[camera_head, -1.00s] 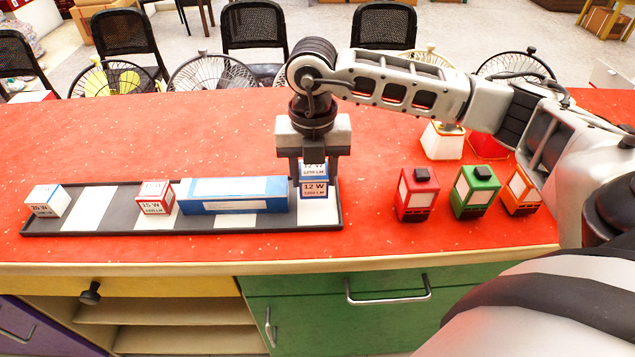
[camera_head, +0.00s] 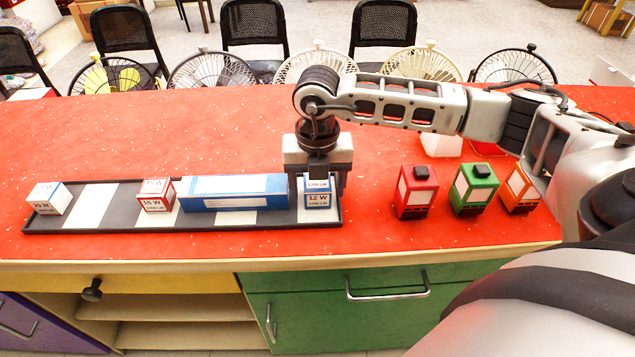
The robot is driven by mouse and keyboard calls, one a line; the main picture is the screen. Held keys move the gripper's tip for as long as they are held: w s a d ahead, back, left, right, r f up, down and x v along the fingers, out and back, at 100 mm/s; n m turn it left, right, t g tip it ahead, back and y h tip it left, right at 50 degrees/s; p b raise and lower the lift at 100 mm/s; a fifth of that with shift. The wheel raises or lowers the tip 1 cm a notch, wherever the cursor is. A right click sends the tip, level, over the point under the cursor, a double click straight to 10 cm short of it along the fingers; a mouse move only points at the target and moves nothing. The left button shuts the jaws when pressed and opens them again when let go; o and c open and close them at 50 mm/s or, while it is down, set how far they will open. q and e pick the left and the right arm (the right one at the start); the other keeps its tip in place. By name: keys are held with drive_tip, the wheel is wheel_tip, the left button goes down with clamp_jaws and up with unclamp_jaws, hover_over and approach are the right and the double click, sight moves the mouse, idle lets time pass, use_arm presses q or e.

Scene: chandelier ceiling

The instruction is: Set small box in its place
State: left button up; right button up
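The small box, a blue-and-white cube marked 12 W (camera_head: 319,193), sits at the right end of the long dark tray (camera_head: 130,228), over a white patch. My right gripper (camera_head: 320,182) is directly above and around the box. Its fingers stand apart on the left and right sides of the box, with slight gaps, so it looks open. The fingertips are partly hidden behind the box. My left gripper is not in view.
A long blue box (camera_head: 235,204) lies in the tray just left of the small box. A red-and-white box (camera_head: 156,203) and a white-blue box (camera_head: 45,206) stand further left. Red (camera_head: 415,205), green (camera_head: 474,202) and orange (camera_head: 520,195) lanterns stand to the right.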

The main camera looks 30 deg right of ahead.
sight(318, 184)
drive_tip(key=shift+r, duration=0.1)
wheel_tip(318, 184, up, 12)
drive_tip(key=shift+b, duration=0.3)
idle(0.7)
